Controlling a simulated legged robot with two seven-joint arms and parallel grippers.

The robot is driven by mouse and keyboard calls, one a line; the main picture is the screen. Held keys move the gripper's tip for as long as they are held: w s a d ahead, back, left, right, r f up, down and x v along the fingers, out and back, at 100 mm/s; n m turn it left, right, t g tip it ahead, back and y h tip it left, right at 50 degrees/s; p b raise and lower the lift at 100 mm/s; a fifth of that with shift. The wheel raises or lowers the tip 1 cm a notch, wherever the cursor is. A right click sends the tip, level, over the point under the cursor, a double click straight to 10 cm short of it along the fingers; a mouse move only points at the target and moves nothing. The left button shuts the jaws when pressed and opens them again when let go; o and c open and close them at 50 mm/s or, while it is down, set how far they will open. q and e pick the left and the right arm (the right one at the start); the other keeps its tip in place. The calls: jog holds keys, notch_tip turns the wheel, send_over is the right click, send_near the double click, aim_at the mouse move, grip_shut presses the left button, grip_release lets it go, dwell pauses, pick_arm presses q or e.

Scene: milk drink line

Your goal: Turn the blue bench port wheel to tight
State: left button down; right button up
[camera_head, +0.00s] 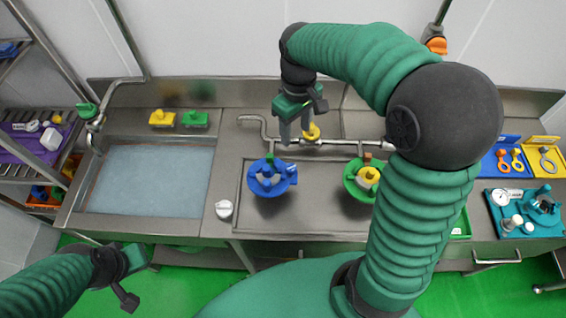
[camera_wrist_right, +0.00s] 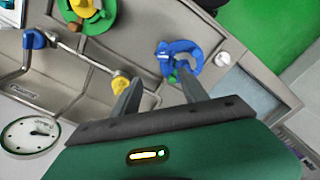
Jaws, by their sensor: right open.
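The blue bench port wheel (camera_head: 270,178) sits on the steel bench left of centre, with a small green part at its top and a blue stub to its right. It also shows in the right wrist view (camera_wrist_right: 182,58), just beyond the fingertips. My right gripper (camera_head: 297,138) is open and empty, above the back of the bench, behind the blue wheel and apart from it. Its two fingers show spread in the wrist view (camera_wrist_right: 160,77). My left gripper (camera_head: 127,280) hangs at the lower left, away from the wheel; its jaw opening is unclear.
A green wheel (camera_head: 355,190) stands to the right, partly behind my right arm. A pipe with a yellow knob (camera_head: 312,131) runs behind the wheels, close to my right gripper. A water-filled sink (camera_head: 150,180) and a white knob (camera_head: 224,209) lie left.

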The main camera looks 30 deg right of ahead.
send_near(292, 167)
jog(key=shift+a+f, duration=0.15)
jog(key=shift+a, duration=0.45)
jog(key=f, duration=0.3)
jog(key=d+f, duration=0.1)
jog(key=f, duration=0.4)
jog(key=shift+d+f+p, duration=0.3)
jog(key=shift+a+r, duration=0.1)
jog(key=shift+a, duration=0.2)
jog(key=shift+a+r, duration=0.1)
jog(key=shift+a, duration=0.15)
jog(key=c, duration=0.6)
pick_arm(q)
jog(key=shift+w+a+r, duration=0.15)
jog(key=shift+w+a, duration=0.05)
jog(key=shift+a, duration=0.25)
pick_arm(e)
jog(key=shift+d, duration=0.3)
grip_shut()
